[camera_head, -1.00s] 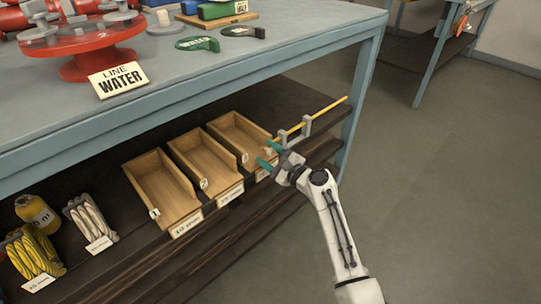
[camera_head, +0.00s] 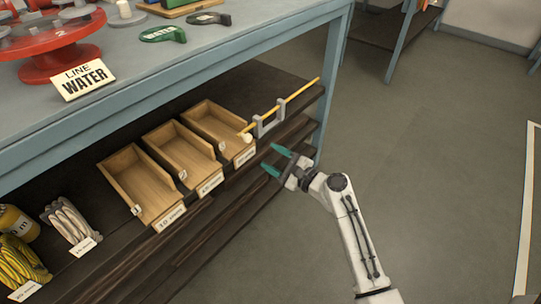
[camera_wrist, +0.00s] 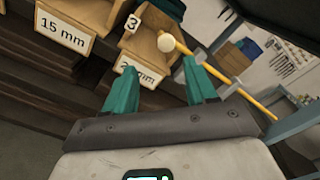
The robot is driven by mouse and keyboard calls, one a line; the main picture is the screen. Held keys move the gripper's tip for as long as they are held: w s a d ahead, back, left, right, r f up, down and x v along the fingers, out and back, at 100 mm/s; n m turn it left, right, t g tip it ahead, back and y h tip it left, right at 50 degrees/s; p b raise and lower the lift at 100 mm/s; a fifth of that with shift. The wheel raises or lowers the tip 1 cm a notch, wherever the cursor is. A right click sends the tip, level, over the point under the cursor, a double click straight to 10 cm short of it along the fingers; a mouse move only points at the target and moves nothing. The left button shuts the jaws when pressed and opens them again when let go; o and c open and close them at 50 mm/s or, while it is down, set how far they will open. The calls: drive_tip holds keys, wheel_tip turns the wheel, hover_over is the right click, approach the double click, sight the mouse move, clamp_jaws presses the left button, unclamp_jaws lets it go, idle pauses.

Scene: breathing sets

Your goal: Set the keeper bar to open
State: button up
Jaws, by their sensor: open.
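The keeper bar looks to be the yellow rod (camera_head: 292,95) with a white knob (camera_head: 247,137) at its near left end. It runs slantwise through a grey bracket (camera_head: 268,125) on the shelf, with its knob end in front of the right-hand wooden bin. In the wrist view the knob (camera_wrist: 166,43) and yellow rod (camera_wrist: 258,104) show just beyond the fingers. My gripper (camera_head: 275,162) is open and empty, with teal fingers, in front of the shelf to the lower right of the knob. It does not touch the bar in the head view.
Three wooden bins (camera_head: 132,178) stand in a row on the dark shelf under the blue-grey bench (camera_head: 190,88). Bundled ropes (camera_head: 72,222) lie at lower left. A red fitting (camera_head: 65,62) and a LINE WATER sign (camera_head: 85,81) are on the bench. Floor at right is clear.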

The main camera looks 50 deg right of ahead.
sight(250, 140)
drive_tip(key=w+m+p, duration=0.3)
drive_tip(key=m, duration=0.1)
drive_tip(key=w+m+p, duration=0.3)
drive_tip(key=m, duration=0.1)
drive_tip(key=w+m+p, duration=0.3)
drive_tip(key=m, duration=0.1)
drive_tip(key=shift+w+d+r, duration=0.1)
drive_tip(key=shift+w+d, duration=0.2)
drive_tip(key=shift+d, duration=0.1)
drive_tip(key=shift+p, duration=0.3)
clamp_jaws()
idle(0.4)
